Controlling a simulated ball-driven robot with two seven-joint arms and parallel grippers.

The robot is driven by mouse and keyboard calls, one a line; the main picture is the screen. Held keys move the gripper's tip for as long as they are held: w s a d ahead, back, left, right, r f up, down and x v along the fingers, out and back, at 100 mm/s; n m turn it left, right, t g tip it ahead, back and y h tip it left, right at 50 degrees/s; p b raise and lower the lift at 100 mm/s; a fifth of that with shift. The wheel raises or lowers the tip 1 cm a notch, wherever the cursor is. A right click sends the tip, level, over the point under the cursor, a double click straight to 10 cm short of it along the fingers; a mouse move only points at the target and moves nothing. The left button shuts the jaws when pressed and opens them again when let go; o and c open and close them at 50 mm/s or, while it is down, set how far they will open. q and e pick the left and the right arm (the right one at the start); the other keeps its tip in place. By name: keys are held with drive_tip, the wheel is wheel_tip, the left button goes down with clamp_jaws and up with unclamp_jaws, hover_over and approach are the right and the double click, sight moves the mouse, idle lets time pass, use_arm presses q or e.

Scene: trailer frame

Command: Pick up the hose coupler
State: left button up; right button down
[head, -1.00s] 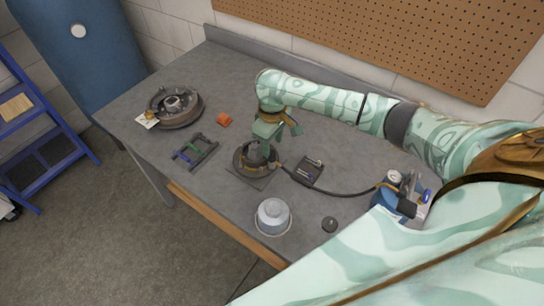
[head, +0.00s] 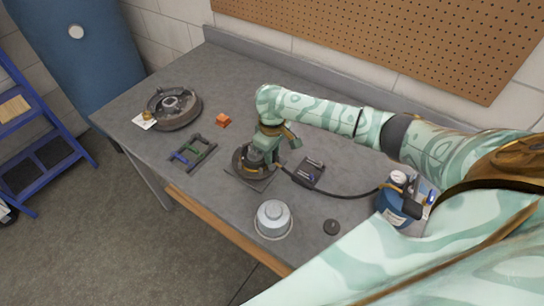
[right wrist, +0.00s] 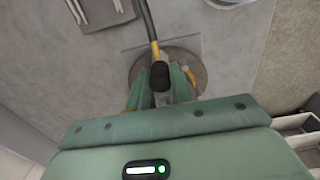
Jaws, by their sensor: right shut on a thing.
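The hose coupler (right wrist: 160,75) is a black cylinder with a brass collar at the end of a dark hose, seen in the right wrist view. My right gripper (right wrist: 161,88) is shut on it, one green finger on each side. In the head view, my right gripper (head: 262,152) points down over a round dark fitting on a square plate (head: 240,176). The coupler's lower end is hidden, so I cannot tell whether it touches the fitting. My left gripper is not in view.
The hose (head: 345,195) runs right to a blue pump bottle (head: 398,207).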

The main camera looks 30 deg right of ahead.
drive_tip(key=shift+r, duration=0.45)
wheel_tip(320, 180, up, 3)
drive_tip(key=shift+f+p, duration=0.15)
drive_tip(key=shift+p, duration=0.7)
drive_tip(key=s+a+r+p, duration=0.5)
drive_tip(key=s+r+p, duration=0.7)
drive_tip(key=s+p, duration=0.1)
drive_tip(key=shift+a+r, duration=0.2)
drive_tip(key=shift+r, duration=0.15)
drive_tip(key=shift+w+f, duration=0.1)
